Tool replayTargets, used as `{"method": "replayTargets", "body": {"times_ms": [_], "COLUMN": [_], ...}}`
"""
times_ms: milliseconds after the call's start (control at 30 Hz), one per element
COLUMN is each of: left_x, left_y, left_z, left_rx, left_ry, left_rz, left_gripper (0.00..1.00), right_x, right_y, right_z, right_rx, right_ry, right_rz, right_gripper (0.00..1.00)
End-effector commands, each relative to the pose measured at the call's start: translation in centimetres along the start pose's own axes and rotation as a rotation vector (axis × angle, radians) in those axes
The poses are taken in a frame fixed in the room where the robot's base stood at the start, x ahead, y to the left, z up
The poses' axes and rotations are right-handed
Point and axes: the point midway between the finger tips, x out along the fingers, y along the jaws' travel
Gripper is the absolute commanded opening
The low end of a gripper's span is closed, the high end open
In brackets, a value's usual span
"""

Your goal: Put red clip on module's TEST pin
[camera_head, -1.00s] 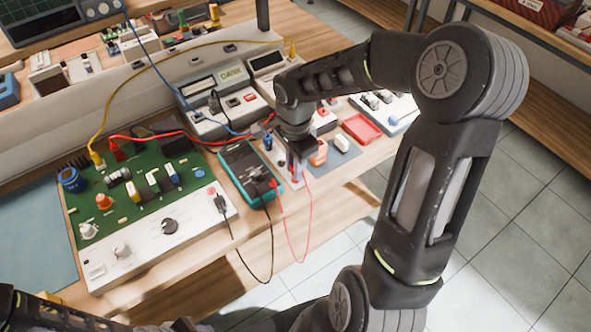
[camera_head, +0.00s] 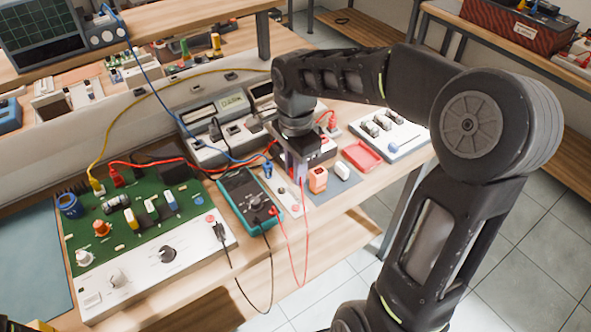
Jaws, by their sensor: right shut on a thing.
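My right gripper (camera_head: 299,172) points down over the narrow white panel (camera_head: 283,188) beside the multimeter. It is shut on what appears to be the red clip, which the fingers mostly hide. A red lead (camera_head: 306,240) hangs in a loop from the multimeter (camera_head: 246,198) up to the fingers. The white panel carries a blue part (camera_head: 267,170) and a red round spot (camera_head: 295,210). Which part is the module, and where its TEST pin is, I cannot tell; the gripper covers some of this area.
A green circuit board (camera_head: 130,215) with a white control panel (camera_head: 160,270) is at left. Bench instruments (camera_head: 212,122) stand behind. An orange block (camera_head: 318,180), a white block (camera_head: 342,170) and a red tray (camera_head: 361,155) are right of the gripper. Yellow, blue and red wires cross the bench.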

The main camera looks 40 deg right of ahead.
Motion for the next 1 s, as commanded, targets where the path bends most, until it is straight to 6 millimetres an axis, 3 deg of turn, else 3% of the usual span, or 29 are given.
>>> {"method": "replayTargets", "body": {"times_ms": [333,1000], "left_x": [-0.2,-2.2], "left_y": [0.1,0.8], "left_z": [0.0,0.0], "left_rx": [0.0,0.0], "left_ry": [0.0,0.0], "left_rz": [0.0,0.0], "left_gripper": [0.36,0.36], "right_x": [-0.3,-3.2], "right_y": [0.0,0.0], "right_z": [0.0,0.0], "right_rx": [0.0,0.0], "right_ry": [0.0,0.0], "right_rz": [0.0,-0.001], "right_gripper": [0.0,0.0]}}
